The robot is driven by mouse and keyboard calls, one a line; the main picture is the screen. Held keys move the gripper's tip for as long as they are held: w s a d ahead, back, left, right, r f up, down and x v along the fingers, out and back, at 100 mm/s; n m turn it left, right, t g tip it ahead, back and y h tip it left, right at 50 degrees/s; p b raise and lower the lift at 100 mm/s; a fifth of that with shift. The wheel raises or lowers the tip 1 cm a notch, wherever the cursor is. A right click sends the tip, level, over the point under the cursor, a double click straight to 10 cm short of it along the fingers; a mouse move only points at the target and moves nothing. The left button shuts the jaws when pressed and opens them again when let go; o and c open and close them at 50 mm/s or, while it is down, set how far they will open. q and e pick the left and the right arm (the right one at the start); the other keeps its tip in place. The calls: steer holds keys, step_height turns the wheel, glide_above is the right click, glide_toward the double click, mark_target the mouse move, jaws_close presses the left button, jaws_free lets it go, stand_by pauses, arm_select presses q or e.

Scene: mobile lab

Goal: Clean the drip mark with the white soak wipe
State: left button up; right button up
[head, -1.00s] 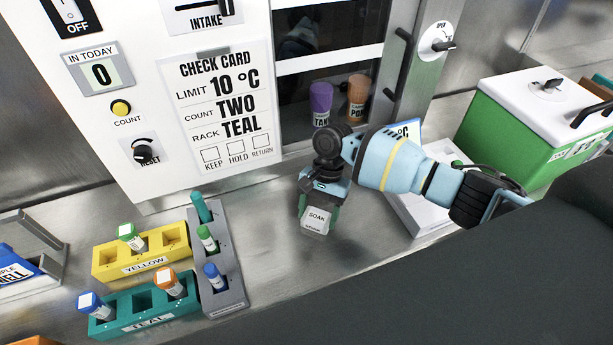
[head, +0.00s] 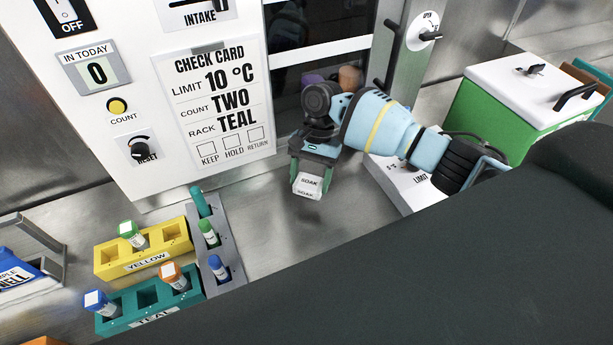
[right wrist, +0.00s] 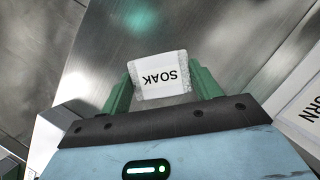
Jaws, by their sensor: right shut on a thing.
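The white soak wipe (head: 308,185), labelled SOAK, is in my right gripper (head: 308,178), over the metal bench in front of the cabinet. In the right wrist view the wipe (right wrist: 159,75) sits between the two green fingers of the gripper (right wrist: 160,85), which are shut on it. I cannot tell how far it is above the bench. No clear drip mark shows in the head view. A faint teal patch (right wrist: 143,18) shows on the metal in the right wrist view; I cannot tell if it is a mark or a reflection. My left gripper is not in view.
A yellow rack (head: 145,262), a teal rack (head: 150,297) and a grey rack (head: 232,265) with tubes stand at left. A white device (head: 385,172) is right of the gripper, a green box (head: 490,120) beyond it. Bare bench lies between racks and device.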

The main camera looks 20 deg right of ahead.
steer(key=shift+r, duration=1)
